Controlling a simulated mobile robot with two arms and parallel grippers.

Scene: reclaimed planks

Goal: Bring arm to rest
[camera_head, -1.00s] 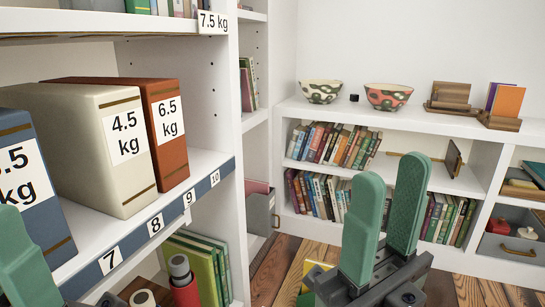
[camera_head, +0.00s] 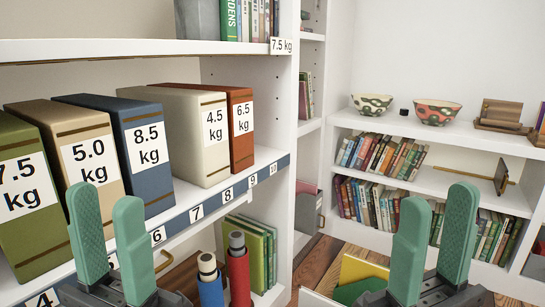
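My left gripper (camera_head: 108,243) is at the lower left, in front of the numbered shelf edge. Its two green fingers stand upright and apart, with nothing between them. My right gripper (camera_head: 432,240) is at the lower right, over the floor in front of the far bookcase. Its green fingers are also apart and empty. Neither gripper touches the binders on the shelf.
The left shelf (camera_head: 262,160) holds weight-labelled binders: green (camera_head: 33,235), tan (camera_head: 113,209), blue (camera_head: 160,193), cream (camera_head: 217,165) and red (camera_head: 243,159). A far bookcase (camera_head: 450,147) carries two bowls (camera_head: 437,115). Wooden floor (camera_head: 322,254) lies between.

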